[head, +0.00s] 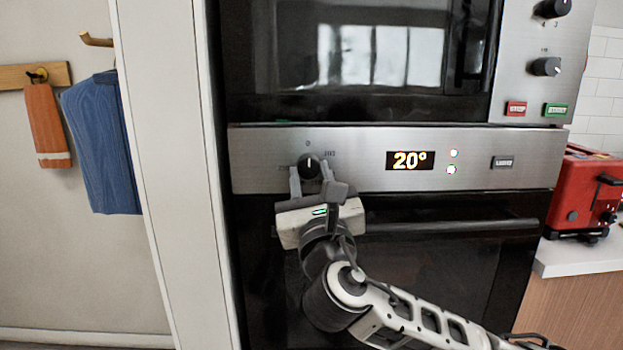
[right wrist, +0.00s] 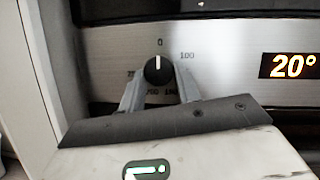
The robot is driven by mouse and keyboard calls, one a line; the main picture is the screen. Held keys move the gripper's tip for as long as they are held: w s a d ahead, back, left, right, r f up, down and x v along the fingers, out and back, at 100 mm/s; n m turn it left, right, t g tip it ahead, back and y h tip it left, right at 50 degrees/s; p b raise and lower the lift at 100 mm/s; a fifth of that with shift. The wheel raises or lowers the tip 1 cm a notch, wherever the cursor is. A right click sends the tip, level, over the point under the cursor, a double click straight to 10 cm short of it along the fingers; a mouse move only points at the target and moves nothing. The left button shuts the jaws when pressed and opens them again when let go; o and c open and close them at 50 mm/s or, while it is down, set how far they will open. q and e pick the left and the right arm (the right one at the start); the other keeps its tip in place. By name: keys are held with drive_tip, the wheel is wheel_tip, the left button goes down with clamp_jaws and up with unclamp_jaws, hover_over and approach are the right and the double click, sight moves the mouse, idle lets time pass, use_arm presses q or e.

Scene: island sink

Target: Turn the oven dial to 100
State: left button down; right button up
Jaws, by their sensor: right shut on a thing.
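The oven dial (head: 309,167) is a round black knob with a white pointer line on the oven's steel panel. In the right wrist view the dial (right wrist: 158,71) has its pointer straight up at the 0 mark, with 100 printed to the upper right. My right gripper (head: 311,174) is shut on the dial, one finger on each side, coming from below; its fingers also show in the right wrist view (right wrist: 159,83). The display (head: 409,160) reads 20°. The lower side of the dial is partly hidden by the fingers. My left gripper is out of view.
The oven door handle (head: 450,226) runs across just below the panel, behind my right arm. A microwave (head: 370,55) with knobs and red and green buttons sits above. A red toaster (head: 580,190) stands on the right counter. Towels hang at left beside a white panel edge (head: 165,150).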

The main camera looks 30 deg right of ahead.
drive_tip(key=m+h, duration=0.1)
drive_tip(key=m, duration=0.1)
drive_tip(key=m+g+h, duration=0.1)
drive_tip(key=m, duration=0.2)
drive_tip(key=m+g+h, duration=0.1)
drive_tip(key=m, duration=0.2)
drive_tip(key=shift+w+a+h, duration=0.2)
drive_tip(key=shift+a+h, duration=0.1)
drive_tip(key=shift+h, duration=0.1)
drive_tip(key=m+g+h, duration=0.1)
drive_tip(key=m+g, duration=0.1)
drive_tip(key=m, duration=0.2)
drive_tip(key=m+g+h, duration=0.1)
drive_tip(key=m, duration=0.3)
drive_tip(key=shift+w+a+r+m+g, duration=0.2)
drive_tip(key=shift+m+g, duration=0.1)
drive_tip(key=shift+g, duration=0.1)
drive_tip(key=o, duration=1)
drive_tip(key=shift+s+f, duration=0.1)
